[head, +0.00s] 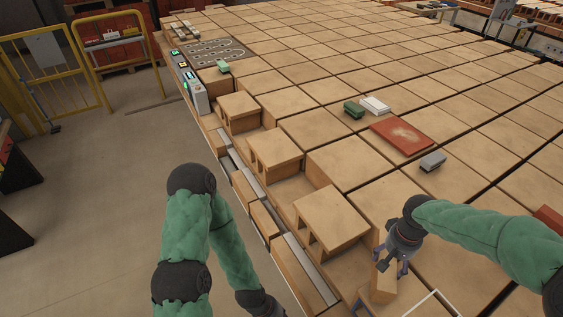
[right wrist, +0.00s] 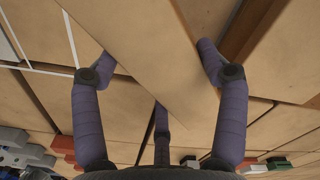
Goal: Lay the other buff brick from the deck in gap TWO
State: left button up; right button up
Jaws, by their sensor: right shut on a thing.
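My right gripper (head: 388,268) is shut on a buff brick (head: 383,287), near the deck's front edge at the lower right of the head view. In the right wrist view its purple fingers stand on both sides of the long buff brick (right wrist: 150,60). Hollow buff bricks stand in a row along the deck's left edge: a near one (head: 331,216), a middle one (head: 274,149) and a far one (head: 238,105), with lower spaces between them. I cannot read which space is gap TWO.
A white outline (head: 432,297) is marked on the tiled deck right of the held brick. A red plate (head: 402,137), a green block (head: 354,109), a white block (head: 375,105) and a grey block (head: 433,161) lie on the deck. A yellow barrier (head: 112,45) stands at the upper left.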

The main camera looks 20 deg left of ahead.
aim_at(230, 168)
jog(key=i+j+z, duration=0.1)
jog(key=j+z, duration=0.35)
jog(key=j, duration=0.4)
jog(key=j+z, duration=0.5)
jog(key=j, duration=0.3)
jog(key=k+j+z, duration=0.15)
jog(key=j+z, duration=0.3)
jog(key=j, duration=1.75)
jog(key=j+u, duration=0.3)
jog(key=j, duration=0.35)
jog(key=j+u, duration=0.15)
jog(key=u, duration=0.25)
jog(key=i+j+u, duration=0.1)
jog(key=u, duration=0.35)
jog(key=j+u, duration=0.15)
jog(key=u, duration=0.25)
jog(key=i, duration=0.05)
